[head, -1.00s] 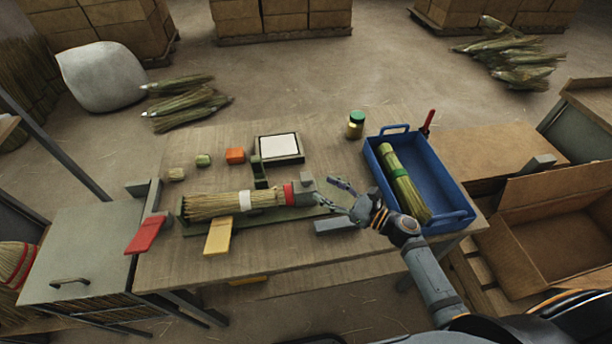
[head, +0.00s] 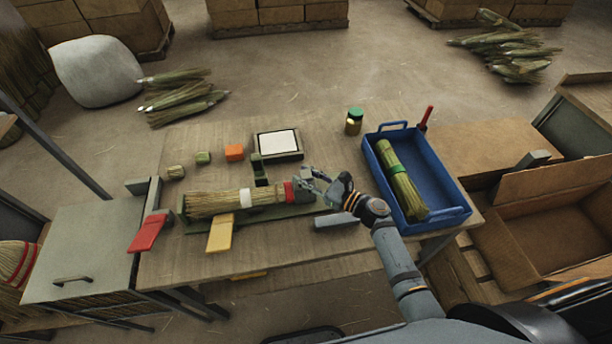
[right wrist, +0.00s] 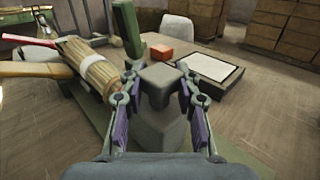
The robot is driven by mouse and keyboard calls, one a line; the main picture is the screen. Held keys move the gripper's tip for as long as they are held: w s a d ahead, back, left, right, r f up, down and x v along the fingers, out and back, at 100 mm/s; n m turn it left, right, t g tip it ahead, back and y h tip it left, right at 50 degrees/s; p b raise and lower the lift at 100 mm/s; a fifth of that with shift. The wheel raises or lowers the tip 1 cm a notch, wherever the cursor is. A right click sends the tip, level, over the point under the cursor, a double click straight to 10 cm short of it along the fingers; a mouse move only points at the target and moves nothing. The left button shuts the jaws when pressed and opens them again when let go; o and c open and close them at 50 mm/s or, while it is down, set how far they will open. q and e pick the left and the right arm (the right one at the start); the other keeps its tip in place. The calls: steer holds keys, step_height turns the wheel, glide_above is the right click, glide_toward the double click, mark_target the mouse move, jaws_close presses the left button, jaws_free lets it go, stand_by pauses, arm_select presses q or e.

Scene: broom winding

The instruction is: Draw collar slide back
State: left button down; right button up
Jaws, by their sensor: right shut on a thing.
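A straw broom bundle (head: 218,204) with a white band lies on a long green fixture on the bench. A red band (head: 290,192) is at its right end, by the grey collar slide block. My right gripper (head: 308,188) is at that end. In the right wrist view my right gripper's fingers (right wrist: 160,95) are shut on the grey collar slide block (right wrist: 163,80), one finger on each side. The bundle (right wrist: 90,70) lies just to the left there. My left gripper is not in view.
A blue tray (head: 458,213) holding a green-banded bundle (head: 399,180) stands to the right. A jar (head: 354,122), an orange block (head: 234,152) and a white-topped pad (head: 278,142) sit behind. Red (head: 148,233) and yellow (head: 220,234) levers stick out in front.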

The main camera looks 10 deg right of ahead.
steer(key=shift+c, duration=1.2)
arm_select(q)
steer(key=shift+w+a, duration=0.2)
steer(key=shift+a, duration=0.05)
arm_select(e)
jaws_close()
